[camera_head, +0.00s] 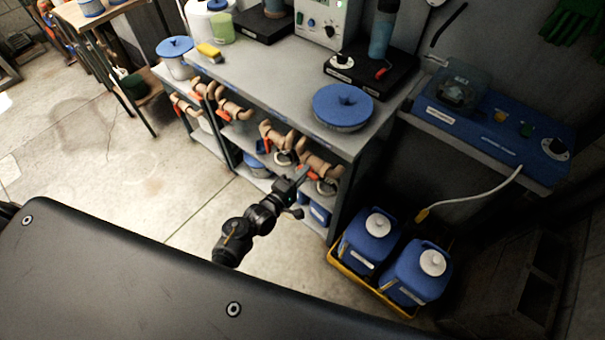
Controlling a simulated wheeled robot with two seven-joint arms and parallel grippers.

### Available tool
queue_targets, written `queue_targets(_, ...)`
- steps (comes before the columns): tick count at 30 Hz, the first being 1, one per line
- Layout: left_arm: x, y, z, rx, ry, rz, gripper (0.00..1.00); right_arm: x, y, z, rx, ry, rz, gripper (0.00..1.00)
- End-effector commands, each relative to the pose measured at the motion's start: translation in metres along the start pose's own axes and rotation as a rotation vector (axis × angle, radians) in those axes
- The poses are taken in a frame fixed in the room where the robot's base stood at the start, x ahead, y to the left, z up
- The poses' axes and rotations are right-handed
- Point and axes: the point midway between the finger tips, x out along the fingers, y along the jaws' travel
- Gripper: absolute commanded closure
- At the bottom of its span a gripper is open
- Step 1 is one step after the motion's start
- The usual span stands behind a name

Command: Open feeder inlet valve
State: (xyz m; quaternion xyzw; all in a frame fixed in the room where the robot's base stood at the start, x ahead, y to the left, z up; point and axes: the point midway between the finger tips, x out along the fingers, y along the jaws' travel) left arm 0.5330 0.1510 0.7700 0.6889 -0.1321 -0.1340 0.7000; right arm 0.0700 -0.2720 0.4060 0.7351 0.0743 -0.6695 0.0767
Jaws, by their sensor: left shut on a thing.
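A row of tan pipe valves with red-orange handles runs along the front of the grey workbench, under its top. The rightmost valve (318,160) is the one at my left gripper (299,176). The gripper is shut on its red handle (305,172), which is mostly hidden by the fingers. Another valve (275,137) with a red handle is just to the left, and one more (234,108) is further left. I cannot read which label names the feeder inlet. My right gripper is not in view.
The workbench top (270,85) carries a blue-lidded bowl (343,106), a yellow sponge (209,52) and devices. Two blue jugs (369,239) stand in a yellow tray (343,271) on the right. The floor at the left (130,190) is clear.

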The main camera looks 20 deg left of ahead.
Motion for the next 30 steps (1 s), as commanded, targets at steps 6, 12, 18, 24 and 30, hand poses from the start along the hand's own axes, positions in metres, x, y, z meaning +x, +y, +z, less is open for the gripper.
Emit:
queue_targets(6,0.0,-0.001,0.001,-0.001,-0.001,-0.001,1.0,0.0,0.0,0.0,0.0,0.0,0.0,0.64)
queue_targets(12,0.0,0.0,0.0,0.0,0.0,-0.001,0.64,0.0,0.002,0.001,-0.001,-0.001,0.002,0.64)
queue_targets(18,0.0,0.0,0.0,0.0,0.0,-0.001,0.64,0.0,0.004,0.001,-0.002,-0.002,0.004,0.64)
queue_targets(24,-0.018,-0.002,0.0,0.001,0.001,-0.002,0.64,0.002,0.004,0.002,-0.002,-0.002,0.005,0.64)
queue_targets(30,-0.058,-0.002,0.0,0.001,0.0,-0.003,0.64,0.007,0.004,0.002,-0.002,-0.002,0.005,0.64)
